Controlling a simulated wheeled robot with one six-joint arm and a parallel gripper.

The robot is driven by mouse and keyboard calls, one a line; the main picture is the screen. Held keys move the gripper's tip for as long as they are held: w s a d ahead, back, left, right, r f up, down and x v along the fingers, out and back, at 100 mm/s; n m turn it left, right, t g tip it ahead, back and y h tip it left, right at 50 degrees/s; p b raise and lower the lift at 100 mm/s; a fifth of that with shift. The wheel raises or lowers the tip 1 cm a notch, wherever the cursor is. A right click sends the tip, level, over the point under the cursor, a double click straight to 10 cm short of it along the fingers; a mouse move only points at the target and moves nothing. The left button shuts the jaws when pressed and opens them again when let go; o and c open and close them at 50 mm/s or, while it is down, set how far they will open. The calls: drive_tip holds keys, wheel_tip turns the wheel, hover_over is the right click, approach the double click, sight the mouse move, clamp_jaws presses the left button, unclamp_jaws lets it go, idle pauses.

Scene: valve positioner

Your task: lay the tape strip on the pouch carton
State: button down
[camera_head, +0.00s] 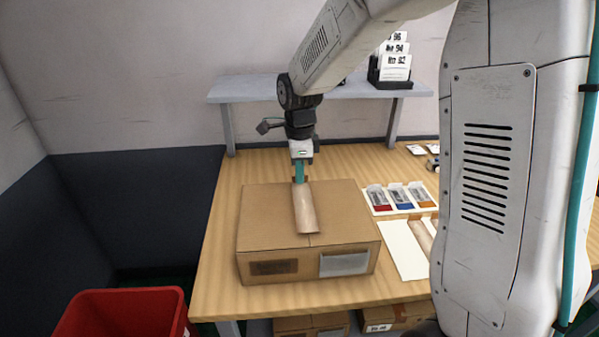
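The pouch carton (265,220) is a closed brown box near the left side of the wooden table. It has a dark label and a pale label on its front face. The tan tape strip (306,210) runs over the middle of its top, from the far edge towards the front. My gripper (299,181) points down at the strip's far end and appears shut on it. The fingertips are small and partly merge with the strip. I cannot tell how much of the strip touches the carton.
A white sheet (398,254) with another tan strip (424,236) lies right of the carton. Behind it is a card with red, blue and orange packets (401,198). A grey shelf (250,89) stands at the back. A red bin (125,312) is at lower left.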

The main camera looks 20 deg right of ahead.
drive_tip(key=shift+f, duration=0.5)
idle(1.3)
drive_tip(key=c, duration=1.6)
unclamp_jaws()
